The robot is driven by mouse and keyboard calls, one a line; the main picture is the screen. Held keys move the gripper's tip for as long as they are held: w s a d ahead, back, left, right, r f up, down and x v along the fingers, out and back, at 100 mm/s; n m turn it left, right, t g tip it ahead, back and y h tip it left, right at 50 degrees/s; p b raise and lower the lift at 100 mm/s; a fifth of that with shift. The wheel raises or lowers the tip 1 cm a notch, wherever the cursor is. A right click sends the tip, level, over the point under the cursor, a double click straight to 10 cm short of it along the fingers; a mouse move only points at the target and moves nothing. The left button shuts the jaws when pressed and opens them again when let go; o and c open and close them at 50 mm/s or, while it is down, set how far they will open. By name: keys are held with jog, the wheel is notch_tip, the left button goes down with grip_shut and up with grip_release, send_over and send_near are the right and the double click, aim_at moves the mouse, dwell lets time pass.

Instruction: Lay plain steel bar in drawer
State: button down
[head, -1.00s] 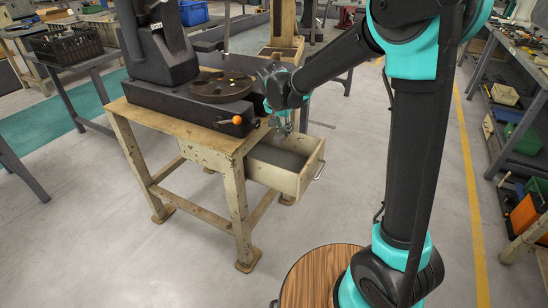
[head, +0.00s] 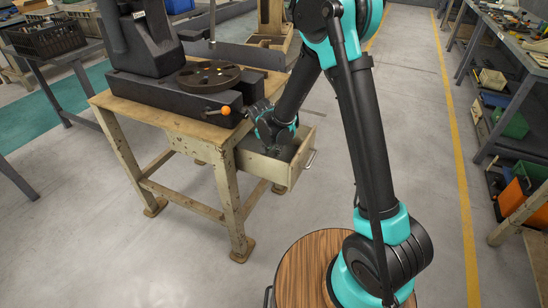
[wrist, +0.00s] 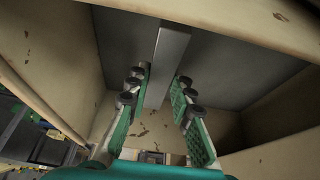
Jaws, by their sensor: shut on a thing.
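The drawer (head: 283,172) is pulled out of the worn cream bench and open at the top. In the head view my gripper (head: 287,150) is down inside the drawer, and its fingers are mostly hidden there. The wrist view shows my gripper (wrist: 160,90) among the drawer's cream walls (wrist: 52,60), above its grey floor (wrist: 225,65). It is shut on the plain steel bar (wrist: 166,62), a flat grey bar between the green-padded fingers, reaching out past their tips. I cannot tell whether the bar touches the floor. The bar cannot be made out in the head view.
A black arbor press (head: 150,50) with a round plate (head: 210,75) stands on the bench (head: 150,109) above the drawer. An orange-knobbed lever (head: 226,110) sticks out near the drawer. A grey shelf bench (head: 500,80) stands at the right. Floor in front is clear.

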aim_at(274, 157)
jog(key=shift+f, duration=2)
jog(key=shift+f, duration=0.15)
jog(key=c, duration=1.3)
grip_release()
jog(key=shift+c, duration=0.2)
